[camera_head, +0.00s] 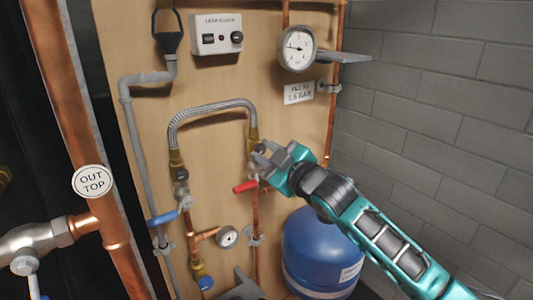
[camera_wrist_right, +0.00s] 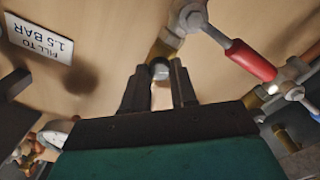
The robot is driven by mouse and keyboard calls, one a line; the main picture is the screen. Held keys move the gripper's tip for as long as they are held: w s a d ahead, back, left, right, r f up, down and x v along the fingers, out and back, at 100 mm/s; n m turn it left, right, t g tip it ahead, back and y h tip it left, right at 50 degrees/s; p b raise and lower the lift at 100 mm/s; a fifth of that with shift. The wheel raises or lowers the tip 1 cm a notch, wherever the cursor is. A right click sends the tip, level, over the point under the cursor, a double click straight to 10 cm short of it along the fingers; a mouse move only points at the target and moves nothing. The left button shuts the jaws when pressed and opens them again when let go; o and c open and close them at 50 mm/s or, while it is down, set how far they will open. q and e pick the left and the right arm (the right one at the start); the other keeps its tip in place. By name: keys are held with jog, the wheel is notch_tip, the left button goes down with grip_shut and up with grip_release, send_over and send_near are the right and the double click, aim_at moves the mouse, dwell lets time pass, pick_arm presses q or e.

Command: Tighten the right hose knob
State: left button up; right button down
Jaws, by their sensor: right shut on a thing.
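A braided hose (camera_head: 208,106) arches between two brass fittings on the wooden panel. The right hose end has a brass fitting (camera_head: 253,135), with my right gripper (camera_head: 262,154) closed around the small knob there. In the right wrist view, the right gripper's two dark fingers (camera_wrist_right: 159,88) stand on either side of the small grey knob (camera_wrist_right: 160,70), next to the brass fitting (camera_wrist_right: 157,52). The fingers hide part of the knob, and its turn cannot be told. I cannot make out my left gripper in either view.
A red-handled valve (camera_head: 246,186) sits just below the gripper; its handle (camera_wrist_right: 250,60) is close in the wrist view. A blue-handled valve (camera_head: 162,218) is at left. A gauge (camera_head: 297,48), a blue tank (camera_head: 318,252) and copper pipes surround the work spot.

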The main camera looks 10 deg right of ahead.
jog(key=m, duration=0.5)
jog(key=shift+m, duration=0.5)
jog(key=c, duration=0.9)
grip_release()
jog(key=b+v, duration=0.1)
jog(key=v, duration=1.2)
